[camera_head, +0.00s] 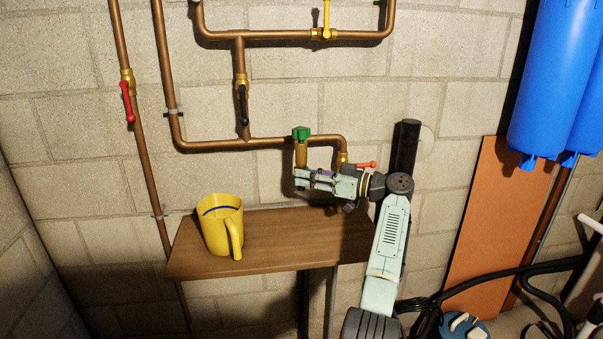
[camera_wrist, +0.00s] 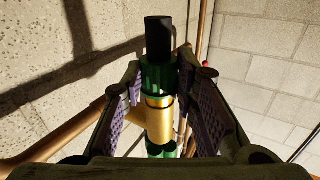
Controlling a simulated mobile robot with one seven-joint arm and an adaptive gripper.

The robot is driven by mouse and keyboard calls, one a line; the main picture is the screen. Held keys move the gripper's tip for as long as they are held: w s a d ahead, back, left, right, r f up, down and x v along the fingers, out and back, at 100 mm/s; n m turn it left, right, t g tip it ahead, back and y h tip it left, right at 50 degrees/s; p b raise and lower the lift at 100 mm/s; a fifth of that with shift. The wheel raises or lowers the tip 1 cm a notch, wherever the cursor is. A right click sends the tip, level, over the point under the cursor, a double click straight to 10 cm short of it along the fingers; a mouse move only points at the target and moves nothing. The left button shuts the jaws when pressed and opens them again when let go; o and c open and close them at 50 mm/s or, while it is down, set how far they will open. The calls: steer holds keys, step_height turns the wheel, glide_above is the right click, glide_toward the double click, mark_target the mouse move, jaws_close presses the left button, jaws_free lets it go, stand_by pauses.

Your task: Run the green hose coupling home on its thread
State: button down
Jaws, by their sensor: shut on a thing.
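The green hose coupling (camera_wrist: 158,78) shows in the wrist view with a black hose end (camera_wrist: 158,38) at its far side. It is in line with a brass tap body (camera_wrist: 160,118) and meets its end. I cannot tell how far it sits on the thread. My gripper (camera_wrist: 161,80) has its purple-padded fingers on both sides of the coupling, shut on it. In the head view my gripper (camera_head: 301,178) is just below the brass tap body (camera_head: 301,153), which has a green handle (camera_head: 301,133) on top. The fingers hide the coupling there.
Copper pipes (camera_head: 205,147) run along the block wall close behind. A red lever valve (camera_head: 366,165) is just right of the tap. Blue tanks (camera_head: 550,80) hang at right.

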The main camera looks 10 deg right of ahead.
steer(key=shift+n+g+y, duration=0.4)
steer(key=shift+g, duration=0.3)
steer(key=c, duration=1.2)
jaws_free()
steer(key=shift+c, duration=0.6)
steer(key=shift+f, duration=0.15)
steer(key=shift+f+b, duration=0.3)
steer(key=shift+b, duration=0.4)
